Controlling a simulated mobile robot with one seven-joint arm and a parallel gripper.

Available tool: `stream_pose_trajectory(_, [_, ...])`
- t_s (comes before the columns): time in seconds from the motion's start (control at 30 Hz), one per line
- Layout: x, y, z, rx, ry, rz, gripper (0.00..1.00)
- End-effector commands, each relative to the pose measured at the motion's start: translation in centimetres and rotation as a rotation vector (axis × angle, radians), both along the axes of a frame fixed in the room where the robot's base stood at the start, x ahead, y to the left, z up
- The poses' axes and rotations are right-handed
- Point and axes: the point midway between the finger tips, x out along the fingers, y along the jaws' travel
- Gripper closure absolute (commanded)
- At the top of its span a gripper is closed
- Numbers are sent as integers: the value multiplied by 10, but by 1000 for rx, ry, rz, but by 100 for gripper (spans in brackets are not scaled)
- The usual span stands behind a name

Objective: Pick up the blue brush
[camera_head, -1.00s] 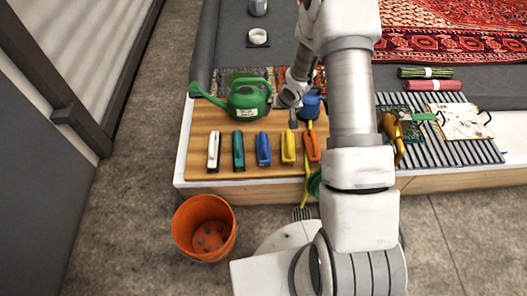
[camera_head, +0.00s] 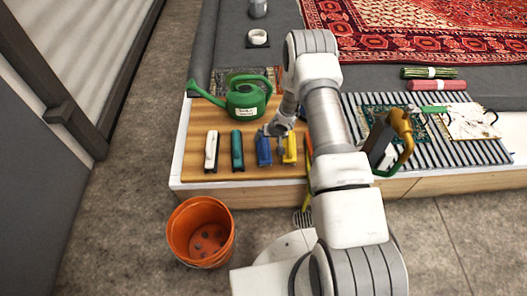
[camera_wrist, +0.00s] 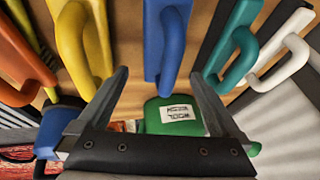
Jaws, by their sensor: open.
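The blue brush (camera_head: 263,149) lies on a wooden board (camera_head: 235,118) in a row of brushes, between a teal brush (camera_head: 237,150) and a yellow brush (camera_head: 290,149). In the wrist view the blue brush (camera_wrist: 166,40) has its looped handle between and just beyond my two fingers. I cannot tell the exact height gap to the handle.
A white brush (camera_head: 212,151) and an orange brush (camera_wrist: 20,60) end the row. A green watering can (camera_head: 246,101) stands behind it. An orange bucket (camera_head: 201,232) is on the floor in front.

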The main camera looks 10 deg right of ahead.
Motion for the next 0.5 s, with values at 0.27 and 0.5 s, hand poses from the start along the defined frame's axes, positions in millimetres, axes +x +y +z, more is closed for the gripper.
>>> stream_pose_trajectory(0.27, [9, 4, -20, 1, 0, 0, 0])
stream_pose_trajectory(0.5, [23, 9, -47, 0, 0, -1, 0])
